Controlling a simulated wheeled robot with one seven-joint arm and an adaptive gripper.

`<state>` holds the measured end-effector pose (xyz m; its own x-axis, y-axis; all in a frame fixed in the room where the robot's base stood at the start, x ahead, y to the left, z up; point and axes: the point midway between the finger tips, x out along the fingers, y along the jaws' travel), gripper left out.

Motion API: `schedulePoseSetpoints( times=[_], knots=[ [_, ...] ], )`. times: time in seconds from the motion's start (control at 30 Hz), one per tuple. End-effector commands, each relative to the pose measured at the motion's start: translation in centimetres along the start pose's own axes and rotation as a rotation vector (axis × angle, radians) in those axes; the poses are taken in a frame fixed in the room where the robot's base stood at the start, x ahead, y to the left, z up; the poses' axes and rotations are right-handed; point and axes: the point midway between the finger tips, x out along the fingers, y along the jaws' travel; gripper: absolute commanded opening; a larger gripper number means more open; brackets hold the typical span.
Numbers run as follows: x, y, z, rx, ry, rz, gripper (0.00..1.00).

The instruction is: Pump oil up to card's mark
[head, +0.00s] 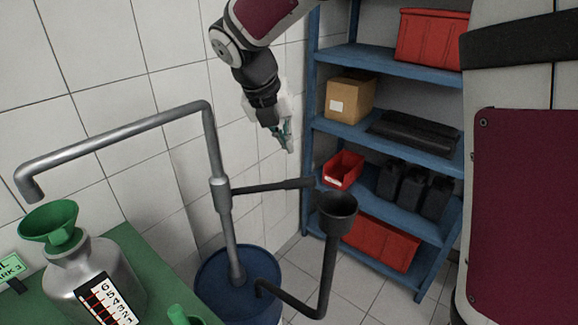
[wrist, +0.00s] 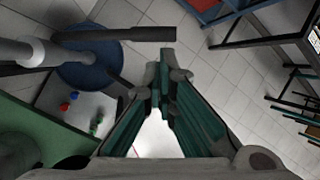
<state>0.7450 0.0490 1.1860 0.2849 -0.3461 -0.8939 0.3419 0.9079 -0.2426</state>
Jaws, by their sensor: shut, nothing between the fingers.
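A grey pump pipe (head: 208,140) rises from a blue drum (head: 215,275) and bends left, its spout (head: 30,188) above a green funnel (head: 50,222). The funnel sits in a metal can (head: 75,268) with a numbered gauge strip (head: 105,300); I cannot tell an oil level on it. A green card (head: 12,268), cut off at the left edge, reads "ARK 3". The dark pump lever (head: 270,187) sticks out right, about level; it also shows in the wrist view (wrist: 125,34). My gripper (head: 288,141) is shut and empty, above the lever's right end and apart from it.
A dark cup (head: 336,212) on a bent arm stands beneath the lever's end. A blue shelf (head: 390,135) with bins, a box and black bottles stands to the right. The green bench (head: 135,245) is at left. A white tiled wall is behind the pump.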

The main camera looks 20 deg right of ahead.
Motion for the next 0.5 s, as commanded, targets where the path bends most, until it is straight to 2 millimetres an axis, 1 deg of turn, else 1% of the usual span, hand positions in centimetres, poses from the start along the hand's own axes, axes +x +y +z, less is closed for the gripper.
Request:
schedulePoseSetpoints(
  times=[0.17,0.27,0.37,0.5],
  knots=[
    [0.4,0.0,0.0,0.000,0.001,-0.001,0.00],
    [1.4,0.0,-0.1,0.000,0.003,-0.002,0.00],
    [3.0,-0.1,-0.1,-0.001,0.004,-0.003,0.00],
    [5.8,-0.1,-0.1,-0.001,0.005,-0.003,0.00]
  ],
)
